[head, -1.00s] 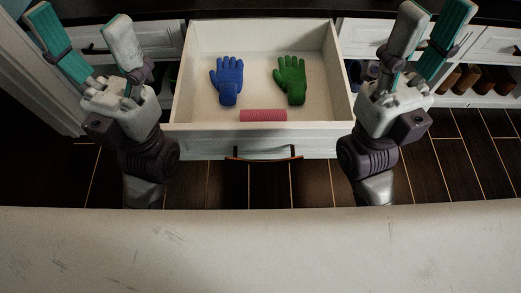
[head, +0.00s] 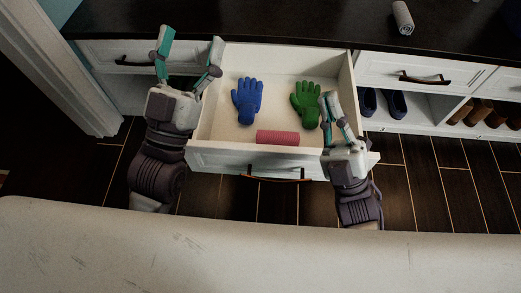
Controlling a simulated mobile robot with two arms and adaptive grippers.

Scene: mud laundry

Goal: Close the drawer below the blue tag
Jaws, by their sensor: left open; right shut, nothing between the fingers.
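The white drawer (head: 222,160) is pulled far out from under the dark countertop in the head view. Its dark brown handle (head: 275,179) is on the near front panel. A blue glove (head: 248,98), a green glove (head: 306,103) and a pink roll (head: 277,138) lie inside. My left gripper (head: 190,45) is open beside the drawer's left wall, fingers pointing to the counter. My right gripper (head: 329,105) is shut and empty over the drawer's right part, near the green glove; I cannot tell whether it touches the drawer. No blue tag is visible.
A dark countertop (head: 250,27) runs along the back, with a rolled light towel (head: 402,17) on it. Closed drawers flank the open one, left (head: 110,55) and right (head: 405,72). Dark shoes (head: 396,103) stand on the right shelf. The dark floor (head: 430,180) at right is clear.

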